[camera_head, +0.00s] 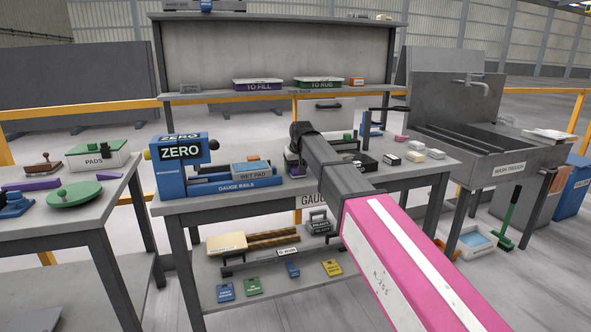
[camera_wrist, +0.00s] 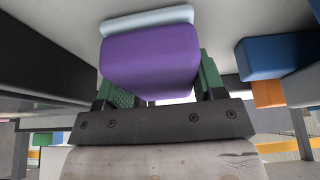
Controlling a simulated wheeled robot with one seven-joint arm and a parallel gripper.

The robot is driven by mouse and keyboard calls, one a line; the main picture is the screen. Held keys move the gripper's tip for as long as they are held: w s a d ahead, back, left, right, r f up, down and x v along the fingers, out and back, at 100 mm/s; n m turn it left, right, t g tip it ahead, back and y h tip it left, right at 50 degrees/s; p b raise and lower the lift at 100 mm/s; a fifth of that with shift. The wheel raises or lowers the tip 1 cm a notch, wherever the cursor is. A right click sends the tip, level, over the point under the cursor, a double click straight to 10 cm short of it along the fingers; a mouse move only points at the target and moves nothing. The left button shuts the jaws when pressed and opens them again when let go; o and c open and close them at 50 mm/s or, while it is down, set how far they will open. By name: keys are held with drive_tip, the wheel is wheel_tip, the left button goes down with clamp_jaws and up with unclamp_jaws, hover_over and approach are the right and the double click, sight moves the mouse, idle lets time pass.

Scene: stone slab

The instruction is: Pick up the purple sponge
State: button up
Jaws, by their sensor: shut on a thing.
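The purple sponge (camera_wrist: 150,60) fills the middle of the wrist view, with a pale blue layer along its far edge. My gripper (camera_wrist: 160,78) has its green-padded fingers on both sides of the sponge and is shut on it. In the head view my arm reaches over the middle table, and its dark wrist hides most of the gripper and sponge. I cannot tell whether the sponge touches the grey surface or is just clear of it.
The blue ZERO gauge (camera_head: 180,163) and a wet pad box (camera_head: 250,170) stand left of my wrist. Small blocks (camera_head: 415,156) lie to its right. An orange and blue block (camera_wrist: 270,93) shows beside the sponge. The wash trough (camera_head: 490,150) stands at right.

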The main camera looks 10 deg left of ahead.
drive_tip(key=shift+r, duration=0.7)
wheel_tip(320, 180, up, 3)
drive_tip(key=shift+f, duration=0.1)
drive_tip(key=s+a+r, duration=0.6)
drive_tip(key=s+r, duration=0.1)
drive_tip(key=s, duration=0.3)
drive_tip(key=shift+a, duration=0.15)
drive_tip(key=shift+r, duration=0.1)
